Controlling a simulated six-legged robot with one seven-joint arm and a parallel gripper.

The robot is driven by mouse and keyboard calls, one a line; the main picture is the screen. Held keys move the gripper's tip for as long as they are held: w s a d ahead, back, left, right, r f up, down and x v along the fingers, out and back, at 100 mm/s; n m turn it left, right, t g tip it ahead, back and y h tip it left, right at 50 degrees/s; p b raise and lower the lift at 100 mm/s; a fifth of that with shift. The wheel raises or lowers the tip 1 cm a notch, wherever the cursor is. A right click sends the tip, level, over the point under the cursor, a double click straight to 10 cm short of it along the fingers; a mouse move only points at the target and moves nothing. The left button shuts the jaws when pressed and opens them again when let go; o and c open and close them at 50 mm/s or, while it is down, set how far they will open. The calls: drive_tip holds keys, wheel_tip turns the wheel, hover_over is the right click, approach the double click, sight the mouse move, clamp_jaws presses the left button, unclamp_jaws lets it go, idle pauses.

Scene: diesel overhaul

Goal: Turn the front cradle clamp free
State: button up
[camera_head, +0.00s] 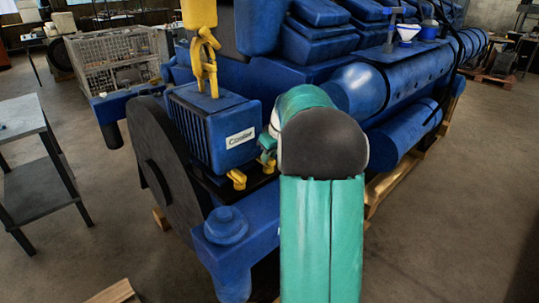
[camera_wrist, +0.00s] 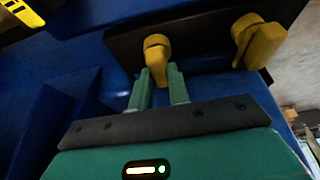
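Two yellow clamps sit on a dark plate beside the blue engine. In the wrist view, one clamp (camera_wrist: 158,48) is at the top centre, its lever pointing down towards me. The other clamp (camera_wrist: 259,40) is to the right. I cannot tell for certain which is the front one. My gripper (camera_wrist: 162,75) has its two green fingers apart, one on each side of the centre clamp's lever, with no clear grip on it. In the head view, the two clamps show as yellow pieces (camera_head: 237,179) (camera_head: 268,166) below the blue box; my arm hides most of my gripper.
A blue finned box (camera_head: 212,130) hangs on a yellow chain hook (camera_head: 205,60) over the dark plate. A big dark wheel (camera_head: 170,165) stands left of it. A grey table (camera_head: 22,118) is at the far left. Floor at the right is clear.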

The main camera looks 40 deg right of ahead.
clamp_jaws()
drive_tip(key=shift+m, duration=0.4)
drive_tip(key=m+h, duration=0.1)
drive_tip(key=m, duration=0.2)
drive_tip(key=shift+a+m+h, duration=0.2)
drive_tip(key=shift+m+h, duration=0.1)
drive_tip(key=shift+h, duration=0.1)
drive_tip(key=m, duration=0.2)
drive_tip(key=m+g+h, duration=0.1)
drive_tip(key=m, duration=0.1)
drive_tip(key=shift+w+a+h, duration=0.1)
drive_tip(key=shift+h, duration=0.2)
drive_tip(key=m+g, duration=0.1)
drive_tip(key=m, duration=0.1)
drive_tip(key=m+h, duration=0.1)
drive_tip(key=m, duration=0.2)
drive_tip(key=shift+w+g, duration=0.1)
drive_tip(key=shift+g, duration=0.3)
drive_tip(key=shift+w+m+g, duration=0.1)
drive_tip(key=shift+m+g, duration=0.7)
drive_tip(key=shift+m, duration=1.4)
